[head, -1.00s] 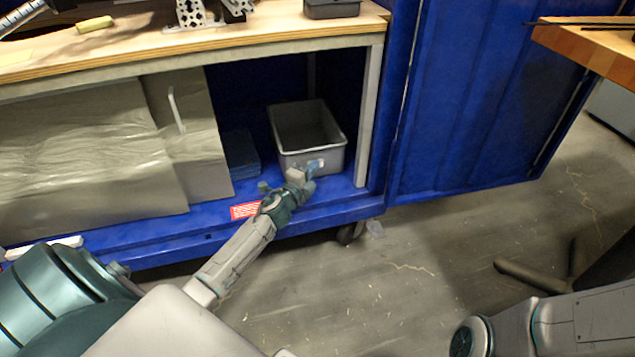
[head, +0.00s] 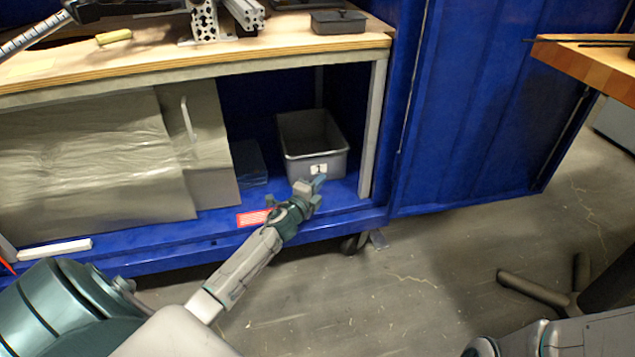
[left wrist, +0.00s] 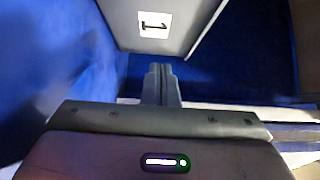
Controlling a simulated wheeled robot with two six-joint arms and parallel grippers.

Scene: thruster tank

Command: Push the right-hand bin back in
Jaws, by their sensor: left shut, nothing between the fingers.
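The right-hand bin (head: 312,142) is a grey open-topped bin on the blue lower shelf, inside the right part of the cabinet. It looks empty. A white label marked 1 is on its front face, and the face also shows in the left wrist view (left wrist: 185,25). My left gripper (head: 317,184) is shut and empty in front of the bin, just below the label. In the left wrist view my shut fingers (left wrist: 161,70) point at the bin's front with a small gap of blue shelf showing. My right gripper is not in view.
A grey post (head: 373,128) stands close at the bin's right. A grey sliding panel (head: 197,140) covers the left part of the cabinet. A wooden worktop (head: 200,72) is above.

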